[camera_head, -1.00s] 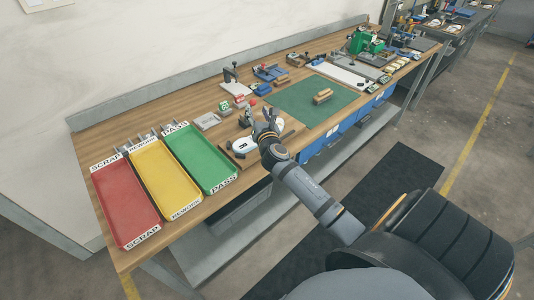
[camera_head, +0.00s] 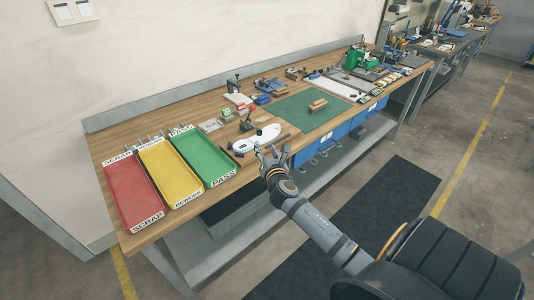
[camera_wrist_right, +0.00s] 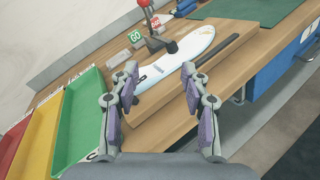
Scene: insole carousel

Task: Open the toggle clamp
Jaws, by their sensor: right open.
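The toggle clamp (camera_head: 246,124) is a small dark clamp with a red knob, standing at the white insole (camera_head: 262,136) on the bench. In the right wrist view the clamp (camera_wrist_right: 158,40) stands at the far side of the insole (camera_wrist_right: 185,56), its red-knobbed lever pointing up; the knob is partly cut by the top edge. My right gripper (camera_head: 272,152) is in front of the insole near the bench's front edge. My left gripper is not in view.
Red (camera_head: 133,193), yellow (camera_head: 168,172) and green (camera_head: 203,155) trays lie to the left. A dark bar (camera_wrist_right: 218,50) lies beside the insole. A green GO block (camera_wrist_right: 135,37) stands behind.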

